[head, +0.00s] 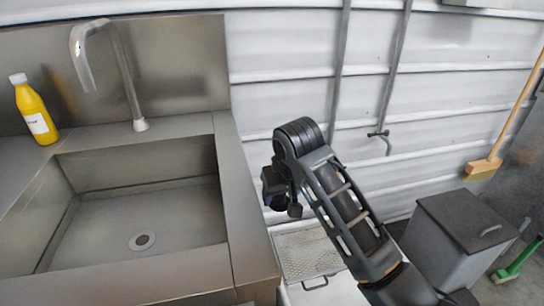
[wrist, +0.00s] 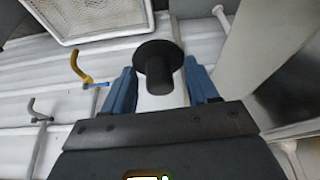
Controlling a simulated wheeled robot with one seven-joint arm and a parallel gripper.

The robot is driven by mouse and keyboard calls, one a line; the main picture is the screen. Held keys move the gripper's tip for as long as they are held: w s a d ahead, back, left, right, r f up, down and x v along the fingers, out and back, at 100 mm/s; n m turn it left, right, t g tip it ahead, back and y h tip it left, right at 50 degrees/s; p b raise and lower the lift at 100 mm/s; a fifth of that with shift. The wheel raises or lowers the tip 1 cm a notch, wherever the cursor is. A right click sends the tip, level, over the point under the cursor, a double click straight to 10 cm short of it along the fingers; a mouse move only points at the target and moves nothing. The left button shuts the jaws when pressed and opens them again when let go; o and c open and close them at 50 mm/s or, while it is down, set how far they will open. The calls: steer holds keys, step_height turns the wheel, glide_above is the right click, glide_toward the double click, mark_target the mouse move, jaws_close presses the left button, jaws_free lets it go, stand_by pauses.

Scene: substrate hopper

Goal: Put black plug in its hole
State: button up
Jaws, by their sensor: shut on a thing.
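My gripper (wrist: 162,88) has its blue fingers shut on the black plug (wrist: 158,62) in the wrist view. The plug shows a wide round disc and a short thick stem, with the disc away from the palm. In the head view my gripper (head: 281,196) hangs in the air right of the steel sink, and the plug cannot be told apart from the dark gripper parts there. A round drain (head: 142,240) with a dark centre lies in the sink floor, left of my gripper and apart from it. The drain is not seen in the wrist view.
The steel sink (head: 226,165) has a raised rim between my gripper and the basin. A curved faucet (head: 128,75) and a yellow bottle (head: 36,110) stand behind it. A mesh tray (head: 310,252) lies below my gripper. A lidded grey bin (head: 450,255) stands at right.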

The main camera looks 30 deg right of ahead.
steer(key=s+f+n, duration=0.1)
steer(key=s+f, duration=0.4)
steer(key=f, duration=0.3)
steer(key=s+a+f+n+y, duration=0.1)
steer(key=s+f, duration=0.4)
steer(key=f, duration=0.4)
steer(key=shift+a+f+n, duration=0.15)
steer(key=shift+n, duration=0.25)
